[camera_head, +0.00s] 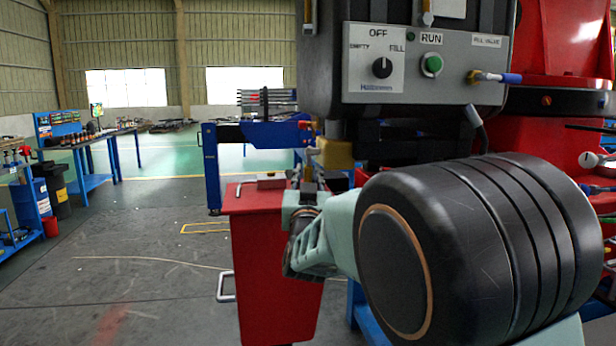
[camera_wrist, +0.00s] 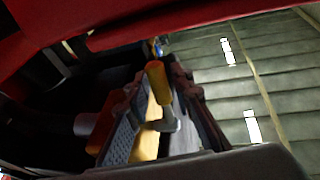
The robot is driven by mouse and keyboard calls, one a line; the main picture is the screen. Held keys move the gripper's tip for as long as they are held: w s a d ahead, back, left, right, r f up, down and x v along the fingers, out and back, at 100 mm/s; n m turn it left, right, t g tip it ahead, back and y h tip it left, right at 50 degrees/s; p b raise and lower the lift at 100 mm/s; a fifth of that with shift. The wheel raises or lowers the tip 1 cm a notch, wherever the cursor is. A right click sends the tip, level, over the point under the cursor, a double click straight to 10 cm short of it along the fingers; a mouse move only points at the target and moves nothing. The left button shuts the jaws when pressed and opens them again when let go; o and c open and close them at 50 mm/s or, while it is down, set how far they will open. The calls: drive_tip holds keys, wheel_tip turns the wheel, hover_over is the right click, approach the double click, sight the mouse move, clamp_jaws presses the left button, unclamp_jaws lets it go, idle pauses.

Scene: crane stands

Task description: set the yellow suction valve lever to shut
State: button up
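A yellow cylindrical lever handle (camera_wrist: 157,82) on a metal stem (camera_wrist: 168,121) shows in the wrist view, in front of a yellow body. My gripper (camera_wrist: 160,92) is open, with one finger on each side of the handle. A narrow gap seems to remain between handle and fingers; I cannot tell whether either finger touches it. In the head view, my gripper (camera_head: 309,178) is above the red stand, just left of a yellow block (camera_head: 334,153) under the control box. The lever cannot be made out clearly there, and its exact angle is unclear.
The grey control box (camera_head: 372,62) hangs above my gripper, with a switch, green RUN button and blue-handled fill valve (camera_head: 500,77). A red stand (camera_head: 262,225) is below. Red machinery (camera_head: 560,115) stands to the right.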

drive_tip(key=shift+o, duration=0.7)
drive_tip(key=shift+s+f, duration=0.1)
drive_tip(key=shift+s, duration=0.1)
drive_tip(key=v, duration=1.1)
drive_tip(key=shift+s, duration=0.35)
drive_tip(key=shift+f, duration=0.1)
